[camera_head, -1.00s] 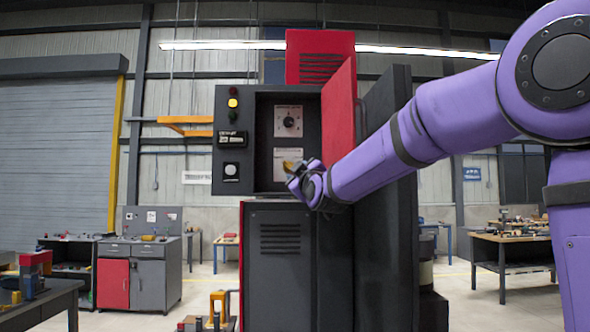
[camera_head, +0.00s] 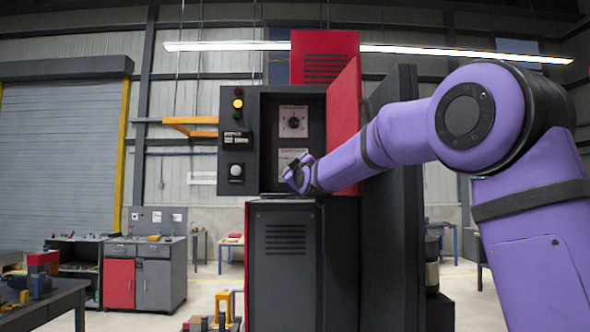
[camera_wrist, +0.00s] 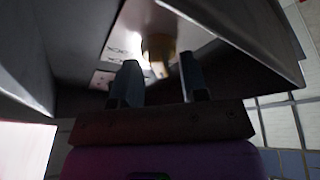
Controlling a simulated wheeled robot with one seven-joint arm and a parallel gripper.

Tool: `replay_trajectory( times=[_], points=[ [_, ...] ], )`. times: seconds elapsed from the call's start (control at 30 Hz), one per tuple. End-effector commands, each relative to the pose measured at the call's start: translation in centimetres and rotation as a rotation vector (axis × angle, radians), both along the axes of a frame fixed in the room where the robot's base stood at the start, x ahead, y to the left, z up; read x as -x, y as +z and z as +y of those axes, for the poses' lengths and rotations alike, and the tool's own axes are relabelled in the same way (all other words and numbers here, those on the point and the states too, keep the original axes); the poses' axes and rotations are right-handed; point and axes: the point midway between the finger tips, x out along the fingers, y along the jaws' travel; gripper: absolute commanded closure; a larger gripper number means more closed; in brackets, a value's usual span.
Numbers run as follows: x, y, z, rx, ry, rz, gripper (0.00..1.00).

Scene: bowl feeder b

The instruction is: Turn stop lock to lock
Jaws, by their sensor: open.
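In the wrist view a yellowish knob (camera_wrist: 158,48), which looks like the stop lock, sits on a pale plate (camera_wrist: 135,22) with partly legible lettering. My gripper (camera_wrist: 160,64) is open, with one finger to each side of the knob's near end. I cannot tell whether the fingers touch it. In the head view my gripper (camera_head: 294,170) is at the lower part of the open cabinet (camera_head: 260,107), in front of the lower label plate (camera_head: 288,157). The knob is hidden there by my gripper, so its setting cannot be read.
A rotary switch (camera_head: 293,121) sits above my gripper inside the cabinet. The red door (camera_head: 343,115) stands open close beside my arm on the right. Lamps (camera_head: 238,103) and a white button (camera_head: 236,171) are on the left panel. A dark cabinet (camera_head: 285,270) stands below.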

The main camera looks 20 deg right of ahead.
Motion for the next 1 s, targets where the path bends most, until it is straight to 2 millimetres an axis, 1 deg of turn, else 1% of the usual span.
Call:
replay_trajectory(
  times=[0.03,0.07,0.1,0.17,0.2,0.47,0.67,0.87,1.0],
  points=[
    [0.01,0.00,0.00,0.000,0.000,0.000,0.66],
    [0.01,0.00,-0.01,0.000,0.000,0.000,0.73],
    [0.01,0.00,-0.01,0.000,0.000,0.000,0.83],
    [0.02,-0.01,0.00,0.000,0.000,0.000,0.96],
    [0.01,0.01,0.00,0.000,0.000,0.000,1.00],
    [0.01,0.03,0.01,-0.004,0.000,-0.003,1.00],
    [-0.01,0.02,0.04,-0.052,0.000,-0.018,1.00],
    [-0.04,-0.05,0.15,-0.167,0.001,-0.056,1.00],
    [-0.06,-0.08,0.25,-0.284,0.001,-0.094,1.00]
  ],
)
